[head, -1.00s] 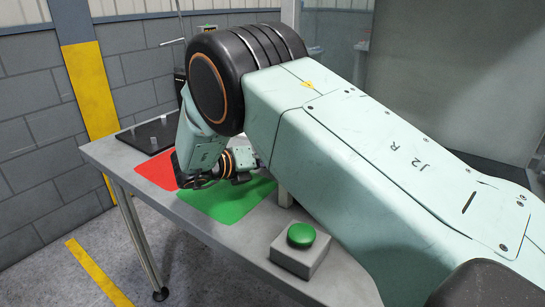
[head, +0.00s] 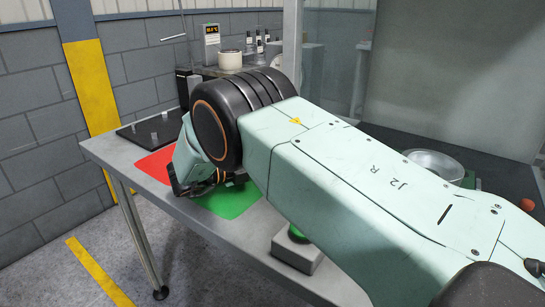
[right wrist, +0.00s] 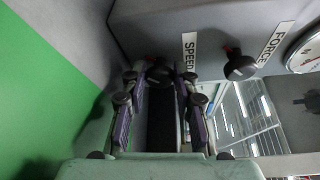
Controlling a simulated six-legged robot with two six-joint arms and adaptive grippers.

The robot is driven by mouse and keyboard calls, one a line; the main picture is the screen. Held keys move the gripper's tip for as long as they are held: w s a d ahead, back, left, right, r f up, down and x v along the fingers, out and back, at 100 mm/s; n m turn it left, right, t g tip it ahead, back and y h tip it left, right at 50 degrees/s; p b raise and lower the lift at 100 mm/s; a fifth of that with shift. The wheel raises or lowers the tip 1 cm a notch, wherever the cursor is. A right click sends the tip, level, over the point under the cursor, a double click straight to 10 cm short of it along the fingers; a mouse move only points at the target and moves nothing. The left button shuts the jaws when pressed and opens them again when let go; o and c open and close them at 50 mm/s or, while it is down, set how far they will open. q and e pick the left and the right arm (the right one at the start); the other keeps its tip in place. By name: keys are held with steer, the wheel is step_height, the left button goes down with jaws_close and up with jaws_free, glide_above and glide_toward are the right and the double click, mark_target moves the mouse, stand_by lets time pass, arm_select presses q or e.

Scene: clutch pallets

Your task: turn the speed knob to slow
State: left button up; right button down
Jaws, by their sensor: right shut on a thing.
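The speed knob (right wrist: 158,74) is a small black knob beside the "SPEED" label (right wrist: 189,52) on a grey panel (right wrist: 200,20) in the right wrist view. My right gripper (right wrist: 160,79) has its fingers on both sides of this knob and is shut on it. Which setting the knob points to cannot be read. In the head view my right arm hides the knob and panel, and only part of the gripper (head: 192,186) shows low over the bench. My left gripper is not in view.
A force knob (right wrist: 240,67) and a round dial (right wrist: 305,50) are beside it. On the bench are a red patch (head: 155,165), a green patch (head: 235,203), a green button (head: 296,234) on a grey box and a black pegged plate (head: 150,135). A metal bowl (head: 435,162) lies right.

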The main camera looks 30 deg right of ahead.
steer(key=shift+d+r, duration=0.1)
stand_by(0.3)
steer(key=c, duration=1.4)
jaws_free()
steer(key=shift+c, duration=0.2)
steer(key=o, duration=0.4)
steer(key=shift+d, duration=0.15)
steer(key=shift+a, duration=0.2)
